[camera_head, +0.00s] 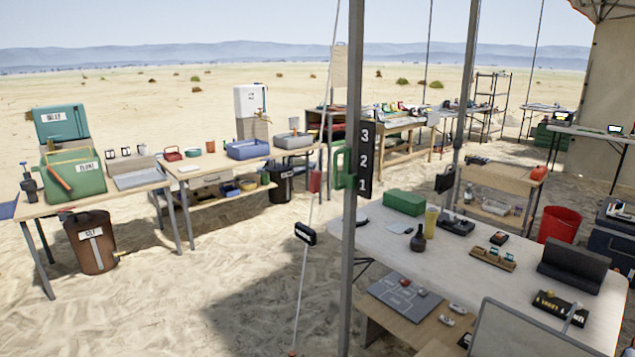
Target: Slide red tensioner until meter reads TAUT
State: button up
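A pale guy line (323,130) runs down at a slant from the top of the picture, left of a grey pole (351,120). A small dark box with a light face (305,233) hangs on the line and may be the meter; its reading is too small to make out. My gripper is not in view.
A white table (470,262) with a green box, tools and trays fills the right. A black 3-2-1 sign (366,160) is by the pole. Benches with bins stand at left. Open sand (190,290) lies left of the line.

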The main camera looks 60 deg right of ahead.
aim_at(315, 177)
jog(key=u, duration=0.05)
jog(key=i, duration=1)
jog(key=z, duration=0.05)
